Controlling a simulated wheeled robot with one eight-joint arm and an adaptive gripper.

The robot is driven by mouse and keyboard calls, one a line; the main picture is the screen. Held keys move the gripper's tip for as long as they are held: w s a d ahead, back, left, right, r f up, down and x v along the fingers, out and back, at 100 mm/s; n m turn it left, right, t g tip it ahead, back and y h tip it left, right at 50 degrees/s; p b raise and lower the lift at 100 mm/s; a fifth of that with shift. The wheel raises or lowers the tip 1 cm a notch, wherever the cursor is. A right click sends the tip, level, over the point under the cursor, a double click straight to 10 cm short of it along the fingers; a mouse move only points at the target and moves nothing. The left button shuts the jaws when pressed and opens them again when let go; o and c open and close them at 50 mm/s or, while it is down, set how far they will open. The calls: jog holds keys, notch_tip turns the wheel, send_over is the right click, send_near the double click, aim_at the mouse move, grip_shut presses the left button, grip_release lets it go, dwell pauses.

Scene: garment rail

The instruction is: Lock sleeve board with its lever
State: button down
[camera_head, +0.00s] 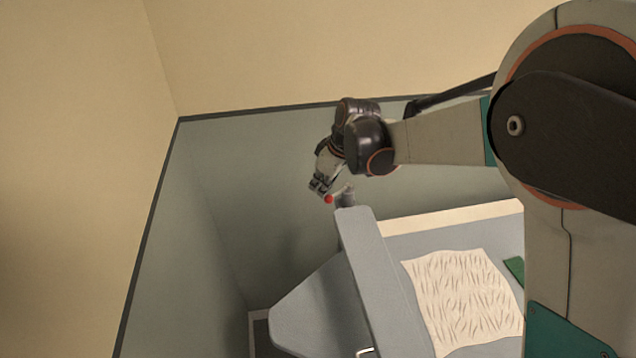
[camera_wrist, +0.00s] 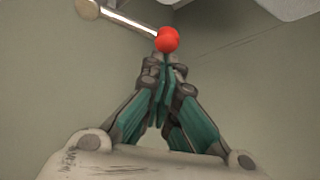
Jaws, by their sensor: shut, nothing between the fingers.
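The lever is a thin metal rod (camera_wrist: 130,20) with a red ball knob (camera_wrist: 167,39). In the head view the red knob (camera_head: 328,199) sits beside a grey post (camera_head: 347,196) at the far end of the sleeve board (camera_head: 366,270), a long narrow grey board. My gripper (camera_head: 319,187) is just above and left of the knob. In the wrist view my gripper (camera_wrist: 165,72) has its fingers together and empty, with the tips right at the knob. I cannot tell whether they touch it.
A wider grey board (camera_head: 310,307) lies under the sleeve board. A cream patterned cloth (camera_head: 463,295) lies to the right, with a green item (camera_head: 515,268) by it. Grey-green wall panels (camera_head: 230,190) stand close behind and left. My arm covers the right side.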

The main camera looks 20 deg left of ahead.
aim_at(334, 195)
jog(key=n, duration=0.1)
jog(key=s+d+n, duration=0.1)
jog(key=d+n+g+b, duration=0.1)
jog(key=shift+s+d+n, duration=0.25)
jog(key=shift+n, duration=0.05)
jog(key=d+n, duration=0.1)
jog(key=d+n+g, duration=0.1)
jog(key=shift+s+n, duration=0.3)
jog(key=shift+n, duration=0.1)
jog(key=shift+d+b, duration=0.25)
jog(key=shift+b, duration=0.05)
jog(key=shift+d+b, duration=0.3)
jog(key=shift+d, duration=1.15)
jog(key=s+a+r, duration=0.2)
jog(key=s+a, duration=0.1)
jog(key=w+p+v, duration=0.1)
jog(key=p+v, duration=0.1)
jog(key=v, duration=0.7)
jog(key=shift+w, duration=0.45)
